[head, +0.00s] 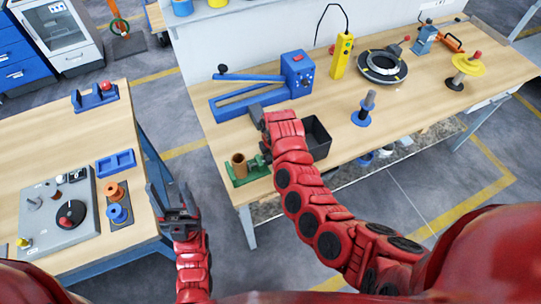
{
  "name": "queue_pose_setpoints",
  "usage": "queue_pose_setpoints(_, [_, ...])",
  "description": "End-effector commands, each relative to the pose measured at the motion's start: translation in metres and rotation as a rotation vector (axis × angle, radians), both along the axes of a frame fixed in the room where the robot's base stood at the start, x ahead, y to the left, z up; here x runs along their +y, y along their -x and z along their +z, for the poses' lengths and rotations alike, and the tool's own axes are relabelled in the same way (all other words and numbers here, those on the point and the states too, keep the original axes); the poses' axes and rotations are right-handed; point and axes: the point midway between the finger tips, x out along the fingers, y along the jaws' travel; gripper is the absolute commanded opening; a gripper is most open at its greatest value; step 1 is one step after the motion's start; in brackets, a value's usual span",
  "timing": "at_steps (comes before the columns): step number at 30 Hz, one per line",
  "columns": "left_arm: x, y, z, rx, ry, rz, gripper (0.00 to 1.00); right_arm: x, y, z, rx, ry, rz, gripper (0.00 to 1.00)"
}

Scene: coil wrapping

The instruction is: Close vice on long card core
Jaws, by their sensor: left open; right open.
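A green vice (257,171) sits at the front left corner of the right-hand wooden table. A brown card core (239,167) stands upright at its left end; whether the jaws touch it is too small to tell. My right gripper (263,135) is open, just behind and right of the vice, and apart from the core. Its red wrist and arm hide part of its fingers and some of the table behind the vice's right end. My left gripper (171,197) is open and empty, over the gap at the right edge of the left table.
A black bin (317,139) stands right of my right wrist. A blue long-armed device (250,99) lies behind it. A blue spindle stand (362,112) and a black ring (382,66) are further right. The left table holds a grey panel (45,240) and a blue tray (116,163).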

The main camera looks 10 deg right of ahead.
Motion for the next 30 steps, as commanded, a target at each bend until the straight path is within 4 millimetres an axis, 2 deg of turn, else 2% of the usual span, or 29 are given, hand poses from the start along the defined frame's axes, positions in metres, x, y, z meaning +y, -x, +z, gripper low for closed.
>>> queue_pose_setpoints(4, [0.000,0.000,0.000,0.000,0.000,0.000,0.62,0.000,0.000,0.000,0.000,0.000,0.000,0.74])
queue_pose_setpoints(16, [0.000,0.000,0.000,0.000,0.000,0.000,0.62,0.000,0.000,0.000,0.000,0.000,0.000,0.02])
queue_pose_setpoints(23, [0.000,0.000,-0.006,0.000,0.000,0.000,0.62,0.001,-0.001,-0.002,0.011,0.003,0.003,0.00])
queue_pose_setpoints(30, [0.000,0.000,-0.038,0.000,0.000,0.000,0.62,0.003,-0.006,-0.006,0.092,0.028,0.008,0.00])
